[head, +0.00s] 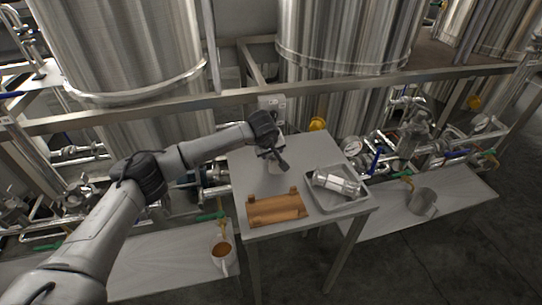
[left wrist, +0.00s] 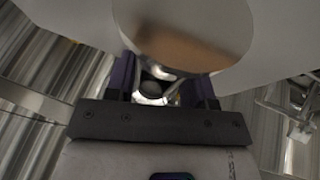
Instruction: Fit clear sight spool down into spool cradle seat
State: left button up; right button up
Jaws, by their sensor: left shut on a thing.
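The clear sight spool (head: 337,183), a see-through cylinder with pale ends, lies on its side in a grey tray at the right of the small table. The spool cradle (head: 275,208), an orange-brown block with raised ends, sits at the table's front left, empty. My left gripper (head: 272,160) is over the back of the table, behind the cradle and apart from the spool. It is shut on a round, shiny grey thing (left wrist: 185,35), whose face shows a brownish patch in the left wrist view. I cannot tell what that thing is. My right gripper is not in view.
The grey tray (head: 322,206) has a raised rim. A mug (head: 222,253) with brown contents stands on the left low bench, and a metal vessel (head: 421,202) on the right one. Large steel tanks, a rail and pipes stand behind the table.

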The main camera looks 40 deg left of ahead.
pick_arm(q)
jog(key=shift+f, duration=0.8)
jog(key=shift+f, duration=0.1)
jog(key=o, duration=1.2)
jog(key=shift+f, duration=0.1)
jog(key=shift+r, duration=0.35)
jog(key=p+v, duration=0.2)
jog(key=v, duration=0.9)
jog(key=shift+s+r+p, duration=0.25)
jog(key=shift+r+p, duration=0.05)
jog(key=shift+p, duration=0.1)
jog(key=shift+d, duration=0.1)
